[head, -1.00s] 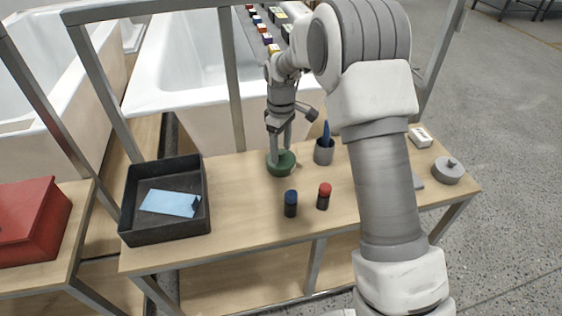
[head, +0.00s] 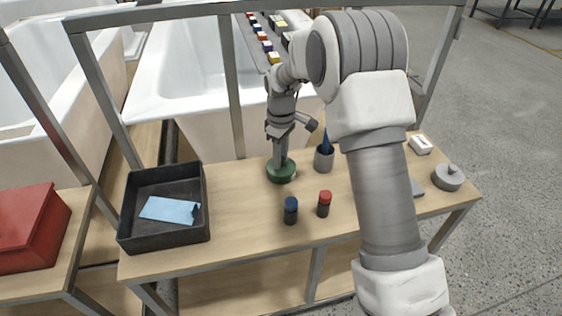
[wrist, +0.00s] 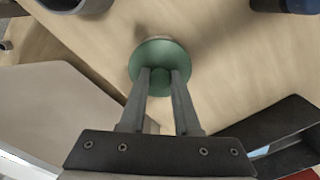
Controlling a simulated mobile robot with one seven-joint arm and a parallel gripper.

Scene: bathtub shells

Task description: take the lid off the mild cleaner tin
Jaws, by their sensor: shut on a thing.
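A round green tin (head: 281,173) stands on the wooden bench near its back edge. In the wrist view its green lid (wrist: 160,52) shows from above as a disc with a small knob in the middle. No label is readable. My gripper (head: 281,158) points down over the tin. In the wrist view my gripper (wrist: 160,76) has its fingers shut on the lid's knob. The lid looks to be at the tin; I see no clear gap between them. The tin's body is mostly hidden under the lid.
A grey pot (head: 324,161) with a blue item stands close right of the tin. A blue-capped bottle (head: 290,211) and a red-capped bottle (head: 324,204) stand in front. A black tray (head: 133,232) holds a light blue cloth. A grey round lidded thing (head: 448,178) is far right.

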